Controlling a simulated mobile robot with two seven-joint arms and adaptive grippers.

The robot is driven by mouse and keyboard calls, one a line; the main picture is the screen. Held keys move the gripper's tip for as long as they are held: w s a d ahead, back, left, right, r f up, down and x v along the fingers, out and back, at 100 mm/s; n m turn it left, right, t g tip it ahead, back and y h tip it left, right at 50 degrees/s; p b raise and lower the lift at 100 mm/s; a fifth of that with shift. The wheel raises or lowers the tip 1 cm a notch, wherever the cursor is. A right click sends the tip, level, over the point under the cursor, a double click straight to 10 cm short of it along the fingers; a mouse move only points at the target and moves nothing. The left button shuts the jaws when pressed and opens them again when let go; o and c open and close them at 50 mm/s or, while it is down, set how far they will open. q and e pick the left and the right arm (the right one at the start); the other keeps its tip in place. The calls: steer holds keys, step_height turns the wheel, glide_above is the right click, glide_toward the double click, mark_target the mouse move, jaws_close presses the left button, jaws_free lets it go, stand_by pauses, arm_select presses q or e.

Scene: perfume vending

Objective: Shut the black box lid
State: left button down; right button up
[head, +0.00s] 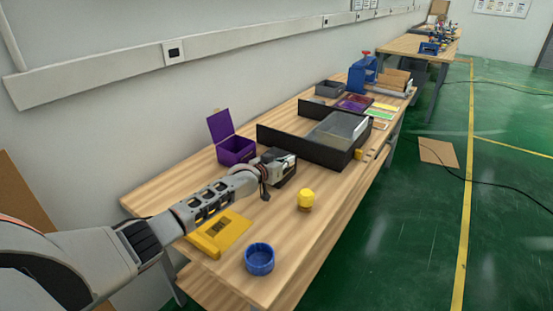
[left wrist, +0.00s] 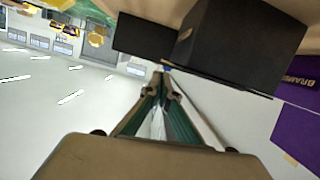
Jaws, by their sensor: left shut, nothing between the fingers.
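The black box (left wrist: 240,45) fills the upper right of the left wrist view, which appears upside down. A thin dark edge runs along its side near my fingertips; I cannot tell the lid's angle. My left gripper (left wrist: 162,72) is shut and empty, with its tips close to the box; contact is unclear. In the head view my left gripper (head: 284,163) is above the table, at the near side of the large black tray. There the dark gripper and the black box blend together, and the box is mostly hidden. My right gripper does not show.
An open purple box (head: 236,150) stands left of my gripper; its lid stands up. The large black tray (head: 305,149) lies beyond. A yellow object (head: 306,199), a blue round container (head: 259,259) and a yellow tray (head: 205,243) are nearer. Table between them is clear.

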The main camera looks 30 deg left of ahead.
arm_select(q)
steer(key=r+p+v, duration=0.1)
steer(key=r+v, duration=0.1)
steer(key=v, duration=0.8)
steer(key=shift+r, duration=0.3)
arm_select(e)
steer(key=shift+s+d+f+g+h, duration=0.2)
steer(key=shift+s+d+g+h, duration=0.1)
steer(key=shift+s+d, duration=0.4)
arm_select(q)
steer(key=shift+s+d+f, duration=0.1)
steer(key=shift+d, duration=0.05)
